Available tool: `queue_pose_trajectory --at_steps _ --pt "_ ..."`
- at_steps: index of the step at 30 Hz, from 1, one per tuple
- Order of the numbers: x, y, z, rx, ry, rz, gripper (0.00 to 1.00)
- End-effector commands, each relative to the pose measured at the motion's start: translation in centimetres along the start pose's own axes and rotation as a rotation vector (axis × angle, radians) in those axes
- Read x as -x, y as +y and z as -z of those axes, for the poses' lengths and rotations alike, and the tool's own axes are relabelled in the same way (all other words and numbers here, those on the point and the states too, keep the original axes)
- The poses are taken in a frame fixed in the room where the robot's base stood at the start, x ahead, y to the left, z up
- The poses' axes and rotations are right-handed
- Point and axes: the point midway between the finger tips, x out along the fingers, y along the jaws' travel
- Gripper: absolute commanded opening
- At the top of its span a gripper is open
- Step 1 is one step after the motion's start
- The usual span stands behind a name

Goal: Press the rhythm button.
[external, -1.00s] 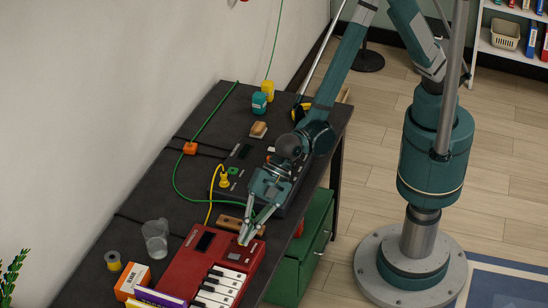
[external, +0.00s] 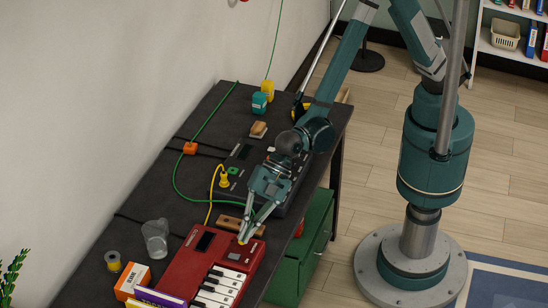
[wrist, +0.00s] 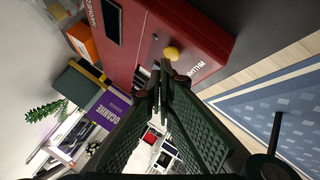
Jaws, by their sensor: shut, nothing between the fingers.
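The red keyboard (external: 190,272) lies on the dark bench, with white and black keys and a small dark display. In the wrist view its red panel (wrist: 205,45) bears a round yellow button (wrist: 172,52) beside the printed word RHYTHM. My gripper (external: 242,241) points down at the panel's far right end, its fingers shut and empty. In the wrist view the fingertips (wrist: 160,76) show just beside the yellow button, with a small gap in the picture. I cannot tell their height above it. In the external view the fingertips largely hide the button.
A wooden block (external: 230,223) lies just behind the keyboard. A dark device (external: 238,165) with a yellow cable plug stands farther back. The purple box (wrist: 109,107) is beside the keyboard.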

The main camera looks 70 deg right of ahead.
Motion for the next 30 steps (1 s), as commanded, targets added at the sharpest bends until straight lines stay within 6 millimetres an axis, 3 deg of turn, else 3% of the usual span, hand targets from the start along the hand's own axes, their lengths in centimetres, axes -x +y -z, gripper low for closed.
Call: queue_pose_trajectory --at_steps 30 --pt "4.1 2.9 3.0 0.0 0.0 0.0 0.0"
